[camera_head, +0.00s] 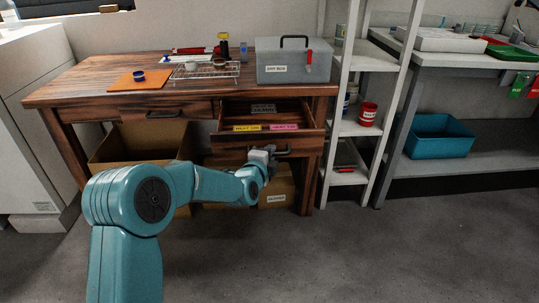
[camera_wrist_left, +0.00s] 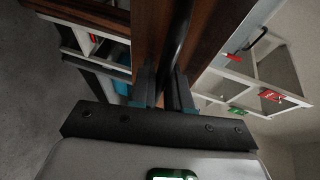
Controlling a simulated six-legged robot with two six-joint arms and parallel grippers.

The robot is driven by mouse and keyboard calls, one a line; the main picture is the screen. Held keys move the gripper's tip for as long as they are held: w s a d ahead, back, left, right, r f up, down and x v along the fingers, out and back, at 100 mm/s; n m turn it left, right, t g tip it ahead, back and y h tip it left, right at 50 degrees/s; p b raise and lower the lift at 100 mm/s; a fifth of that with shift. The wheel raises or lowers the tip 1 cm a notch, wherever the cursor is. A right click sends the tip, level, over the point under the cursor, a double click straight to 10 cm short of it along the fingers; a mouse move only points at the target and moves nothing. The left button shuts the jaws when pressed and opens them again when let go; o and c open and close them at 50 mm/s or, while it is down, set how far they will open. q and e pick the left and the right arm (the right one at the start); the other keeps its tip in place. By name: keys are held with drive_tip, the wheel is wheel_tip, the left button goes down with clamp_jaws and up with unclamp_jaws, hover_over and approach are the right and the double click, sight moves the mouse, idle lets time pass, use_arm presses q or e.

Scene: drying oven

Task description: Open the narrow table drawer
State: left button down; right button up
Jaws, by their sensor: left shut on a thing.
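The narrow drawer (camera_head: 268,138) of the wooden table is pulled out at the table's right side. Its inside shows, with a yellow label, a pink label and a grey labelled item in it. My left gripper (camera_head: 272,153) is at the drawer's front, shut on its dark handle (camera_head: 285,152). In the left wrist view the handle (camera_wrist_left: 179,38) runs as a dark bar between the fingers of my left gripper (camera_wrist_left: 166,92). My right gripper is in neither view.
The wooden table (camera_head: 85,82) carries a grey dry box (camera_head: 285,70), a wire rack (camera_head: 205,72) and an orange mat (camera_head: 140,79). A wider drawer (camera_head: 190,108) on the left is shut. Cardboard boxes (camera_head: 115,145) stand underneath. A white shelf (camera_head: 345,130) stands close on the right.

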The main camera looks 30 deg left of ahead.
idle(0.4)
use_arm(q)
drive_tip(key=c, duration=1.2)
unclamp_jaws()
drive_tip(key=shift+o, duration=0.2)
drive_tip(key=shift+s, duration=0.1)
drive_tip(key=p+v, duration=0.3)
drive_tip(key=v, duration=1.3)
